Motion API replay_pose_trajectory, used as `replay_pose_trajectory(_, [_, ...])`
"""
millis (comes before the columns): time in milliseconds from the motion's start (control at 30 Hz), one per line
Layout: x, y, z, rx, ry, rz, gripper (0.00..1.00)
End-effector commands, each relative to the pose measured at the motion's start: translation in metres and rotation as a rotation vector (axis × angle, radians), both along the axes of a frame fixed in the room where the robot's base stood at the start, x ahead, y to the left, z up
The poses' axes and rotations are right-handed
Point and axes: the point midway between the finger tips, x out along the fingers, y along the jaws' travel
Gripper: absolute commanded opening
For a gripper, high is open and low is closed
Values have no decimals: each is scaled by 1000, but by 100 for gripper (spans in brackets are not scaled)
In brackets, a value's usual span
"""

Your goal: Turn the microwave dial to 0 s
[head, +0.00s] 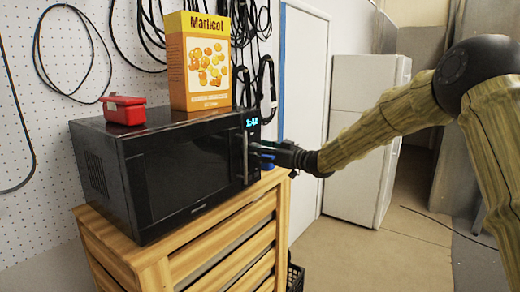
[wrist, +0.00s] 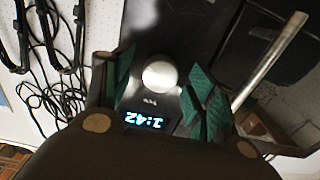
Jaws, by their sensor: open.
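The black microwave (head: 185,172) stands on a wooden slatted cabinet, door shut. Its lit blue display (head: 251,122) is near the top of the right-hand panel. In the wrist view the display (wrist: 145,119) appears upside down and seems to read 1:42. The round silver dial (wrist: 159,75) shows there between my green-padded fingers. My gripper (wrist: 164,92) is open, one finger on each side of the dial; I cannot tell whether they touch it. In the head view my gripper (head: 266,153) is at the panel, just right of the door handle, and hides the dial.
The silver door handle (wrist: 270,62) is close beside my right finger in the wrist view. A Marlicot box (head: 205,65) and a red container (head: 124,110) stand on the microwave. The wooden cabinet (head: 152,277) is below. Black cables hang on the pegboard. A white fridge (head: 350,185) stands behind my arm.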

Motion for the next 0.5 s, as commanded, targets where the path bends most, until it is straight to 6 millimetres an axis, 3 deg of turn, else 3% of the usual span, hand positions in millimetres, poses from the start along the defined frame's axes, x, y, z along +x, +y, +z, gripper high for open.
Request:
replay_pose_trajectory(333, [2, 3, -1, -1, 1, 0, 57])
replay_pose_trajectory(500, [2, 2, -1, 0, 0, 0, 28])
